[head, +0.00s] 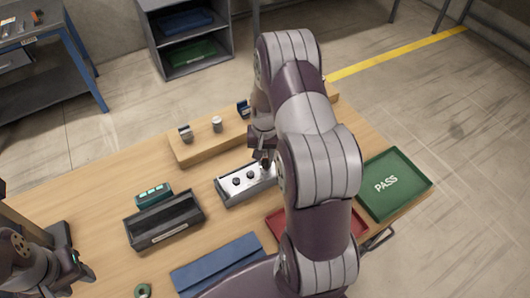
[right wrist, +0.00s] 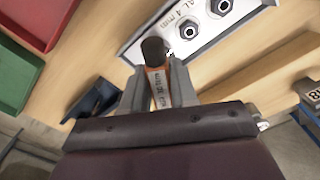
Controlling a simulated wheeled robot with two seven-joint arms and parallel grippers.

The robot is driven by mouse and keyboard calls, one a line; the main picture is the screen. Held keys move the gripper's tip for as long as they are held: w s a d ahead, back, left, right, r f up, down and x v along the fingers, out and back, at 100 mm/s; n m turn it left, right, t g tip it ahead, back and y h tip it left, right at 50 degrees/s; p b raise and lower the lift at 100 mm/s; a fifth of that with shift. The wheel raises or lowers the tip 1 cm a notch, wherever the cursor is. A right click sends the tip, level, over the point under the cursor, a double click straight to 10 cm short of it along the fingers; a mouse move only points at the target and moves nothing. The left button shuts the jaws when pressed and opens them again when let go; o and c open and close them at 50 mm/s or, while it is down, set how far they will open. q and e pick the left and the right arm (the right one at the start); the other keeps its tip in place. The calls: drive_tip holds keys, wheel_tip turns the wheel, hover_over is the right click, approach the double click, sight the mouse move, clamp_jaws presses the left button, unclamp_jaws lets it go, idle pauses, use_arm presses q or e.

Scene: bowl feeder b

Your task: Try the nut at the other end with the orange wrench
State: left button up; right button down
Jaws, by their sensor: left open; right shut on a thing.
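The orange wrench (right wrist: 157,84) is in my right gripper (right wrist: 158,98), which is shut on it in the right wrist view. Its dark rounded end (right wrist: 153,50) points toward a white panel. The white panel (head: 229,197) has several dark nuts in a row in the head view, and my right gripper (head: 262,158) is at its right end. In the right wrist view, a nut (right wrist: 188,28) and another nut (right wrist: 221,7) show just beyond the wrench. I cannot tell whether the wrench touches the panel. My left gripper (head: 76,268) is open and empty at the lower left.
A wooden block (head: 196,150) with small metal parts lies behind the panel. A black tray (head: 135,233), a teal device (head: 153,194) and a blue mat (head: 216,265) are to the left and front. A red tray (head: 274,223) and a green PASS tray (head: 410,194) are right.

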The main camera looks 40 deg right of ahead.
drive_tip(key=shift+f, duration=0.3)
idle(0.4)
drive_tip(key=shift+m, duration=1.2)
drive_tip(key=shift+n, duration=0.3)
drive_tip(key=shift+n+p, duration=0.3)
drive_tip(key=shift+n, duration=0.7)
